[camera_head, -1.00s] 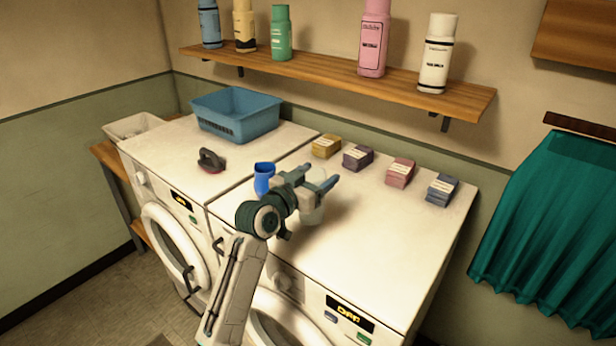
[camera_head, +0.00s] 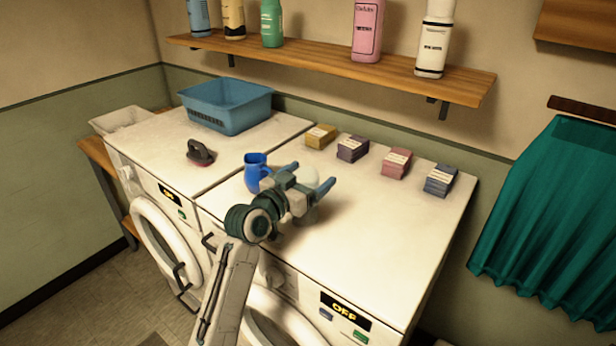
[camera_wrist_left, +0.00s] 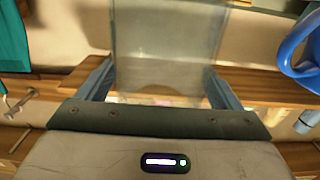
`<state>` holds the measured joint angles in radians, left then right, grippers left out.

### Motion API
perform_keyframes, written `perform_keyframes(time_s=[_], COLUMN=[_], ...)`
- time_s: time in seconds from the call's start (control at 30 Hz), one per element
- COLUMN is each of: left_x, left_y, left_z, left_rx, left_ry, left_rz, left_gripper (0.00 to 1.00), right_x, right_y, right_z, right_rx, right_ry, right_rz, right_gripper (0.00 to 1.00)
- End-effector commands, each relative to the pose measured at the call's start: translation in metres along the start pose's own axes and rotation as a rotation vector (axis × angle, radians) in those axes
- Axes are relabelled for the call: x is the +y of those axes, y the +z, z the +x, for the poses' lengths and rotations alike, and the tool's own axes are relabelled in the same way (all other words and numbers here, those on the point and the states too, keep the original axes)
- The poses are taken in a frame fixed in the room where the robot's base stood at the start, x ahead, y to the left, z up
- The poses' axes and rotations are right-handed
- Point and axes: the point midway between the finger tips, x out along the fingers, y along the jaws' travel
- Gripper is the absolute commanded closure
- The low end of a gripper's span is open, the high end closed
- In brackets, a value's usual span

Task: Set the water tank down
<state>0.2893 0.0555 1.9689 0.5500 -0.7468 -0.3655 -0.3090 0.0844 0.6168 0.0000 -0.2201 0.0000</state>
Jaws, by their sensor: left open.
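The water tank is a pale, see-through container. In the left wrist view the tank (camera_wrist_left: 165,45) stands between the two fingers of my left gripper (camera_wrist_left: 160,88). In the head view my left gripper (camera_head: 311,177) is over the top of the right-hand machine, with its fingers open on either side of the tank (camera_head: 312,214). The gripper hides much of the tank there. The tank appears to be upright on the machine top, though its base is hard to see. My right gripper is not in view.
A blue jug (camera_head: 254,171) stands close to the left of the gripper; its handle (camera_wrist_left: 297,48) shows in the wrist view. Several small boxes (camera_head: 396,163) line the back. A dark iron-like object (camera_head: 200,152) and blue basket (camera_head: 228,106) are left. The front right top is clear.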

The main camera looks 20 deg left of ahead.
Motion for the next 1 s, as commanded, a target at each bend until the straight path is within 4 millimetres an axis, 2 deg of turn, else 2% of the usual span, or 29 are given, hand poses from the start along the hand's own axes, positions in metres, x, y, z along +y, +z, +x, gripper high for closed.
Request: perform_keyframes(time_s=[0.17, 0.5, 0.6, 0.8, 1.0], left_x=[-0.001, 0.000, -0.001, 0.000, 0.000], left_y=[0.003, 0.004, 0.002, 0.001, 0.000], left_z=[-0.016, -0.088, -0.102, -0.118, -0.120], left_rx=[-0.001, -0.001, -0.001, 0.000, 0.001], left_ry=[-0.001, 0.000, 0.000, 0.000, 0.001], left_rz=[0.003, 0.008, 0.006, 0.002, 0.001], left_gripper=[0.14, 0.14, 0.14, 0.14, 0.14], right_x=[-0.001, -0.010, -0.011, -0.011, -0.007], right_y=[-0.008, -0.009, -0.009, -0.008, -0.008], right_z=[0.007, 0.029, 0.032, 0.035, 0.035], right_rx=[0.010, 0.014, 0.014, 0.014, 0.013], right_ry=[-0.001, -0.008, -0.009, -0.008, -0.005], right_rz=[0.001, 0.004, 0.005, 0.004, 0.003], right_gripper=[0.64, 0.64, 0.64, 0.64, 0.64])
